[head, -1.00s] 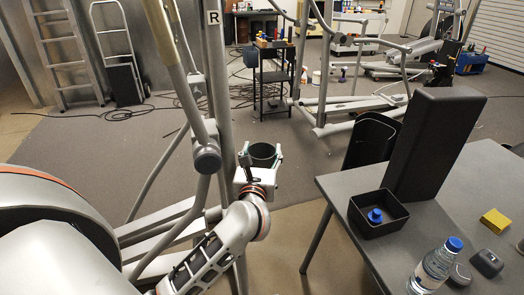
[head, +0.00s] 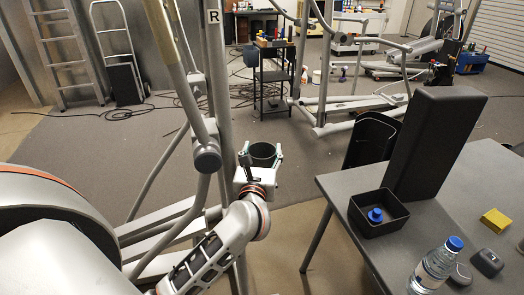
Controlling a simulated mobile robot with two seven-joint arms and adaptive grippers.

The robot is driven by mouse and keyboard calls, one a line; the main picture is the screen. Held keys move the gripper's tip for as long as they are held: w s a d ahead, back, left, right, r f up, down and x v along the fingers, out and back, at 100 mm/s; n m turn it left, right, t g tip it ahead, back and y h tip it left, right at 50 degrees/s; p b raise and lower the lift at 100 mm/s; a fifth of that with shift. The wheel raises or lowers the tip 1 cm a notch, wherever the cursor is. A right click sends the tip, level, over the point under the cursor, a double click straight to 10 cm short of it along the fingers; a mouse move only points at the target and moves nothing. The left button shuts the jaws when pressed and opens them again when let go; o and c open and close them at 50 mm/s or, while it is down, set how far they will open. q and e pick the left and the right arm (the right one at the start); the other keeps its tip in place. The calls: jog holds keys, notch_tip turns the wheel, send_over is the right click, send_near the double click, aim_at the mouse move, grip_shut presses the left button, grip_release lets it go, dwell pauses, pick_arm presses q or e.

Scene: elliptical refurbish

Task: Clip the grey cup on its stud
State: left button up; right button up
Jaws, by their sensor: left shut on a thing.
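My right gripper is not in view.
The elliptical's grey tubes and joint (head: 207,158) stand close to my left arm. On the right, a table (head: 330,187) holds a black tray (head: 378,227), a tall black block (head: 433,140), a water bottle (head: 436,264) and a yellow block (head: 495,221).

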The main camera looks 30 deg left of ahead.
pick_arm(q)
jog(key=shift+f+b, duration=0.35)
jog(key=shift+f, duration=0.15)
dwell(0.6)
jog(key=o, duration=1.4)
jog(key=shift+s, duration=0.1)
jog(key=v, duration=1.2)
